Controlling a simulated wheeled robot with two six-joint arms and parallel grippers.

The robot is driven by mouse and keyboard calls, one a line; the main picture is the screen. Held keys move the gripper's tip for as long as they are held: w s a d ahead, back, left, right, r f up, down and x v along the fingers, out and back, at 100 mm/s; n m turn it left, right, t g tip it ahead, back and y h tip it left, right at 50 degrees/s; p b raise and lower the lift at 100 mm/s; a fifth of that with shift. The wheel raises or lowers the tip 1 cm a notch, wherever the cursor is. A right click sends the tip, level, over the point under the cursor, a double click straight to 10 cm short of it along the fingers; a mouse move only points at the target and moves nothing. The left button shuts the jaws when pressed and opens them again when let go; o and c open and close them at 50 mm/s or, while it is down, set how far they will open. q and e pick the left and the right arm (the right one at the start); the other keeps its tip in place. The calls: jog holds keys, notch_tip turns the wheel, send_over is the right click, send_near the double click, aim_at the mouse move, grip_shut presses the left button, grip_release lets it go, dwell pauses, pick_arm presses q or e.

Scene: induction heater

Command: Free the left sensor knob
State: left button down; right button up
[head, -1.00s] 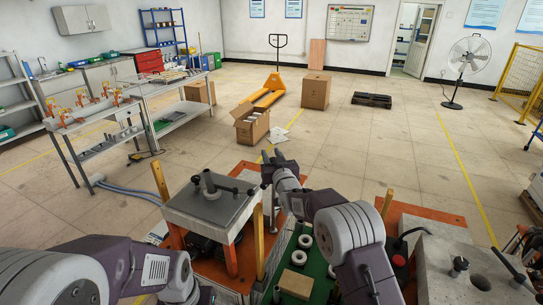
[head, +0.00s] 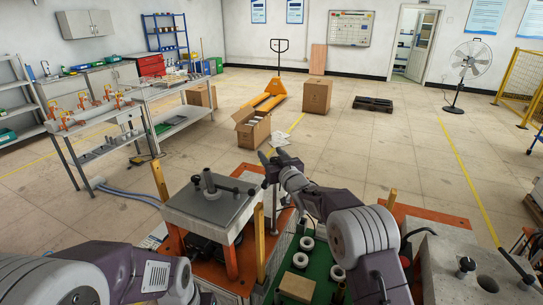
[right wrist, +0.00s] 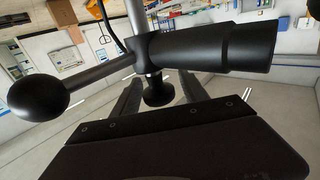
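The left heater unit has a grey top plate (head: 205,207) with an upright post (head: 209,183) and a dark lever (head: 240,191) on it. My right gripper (head: 266,158) is just beyond the plate's right back corner in the head view. In the right wrist view, its two fingers (right wrist: 160,88) stand apart on either side of a small dark round knob (right wrist: 158,92). I cannot tell whether they touch it. A thick black cylinder (right wrist: 205,48) and a black ball on a rod (right wrist: 38,92) lie across in front. My left gripper is not visible; only my left arm shows.
A green mat (head: 318,262) with white rings and a wooden block (head: 297,286) lies below my right arm. Yellow posts (head: 260,240) stand beside the left unit. A concrete-like block (head: 450,270) with knobs is at the right.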

jog(key=b, duration=0.3)
send_near(276, 160)
jog(key=x, duration=0.4)
jog(key=shift+w, duration=0.25)
jog(key=shift+a, duration=0.1)
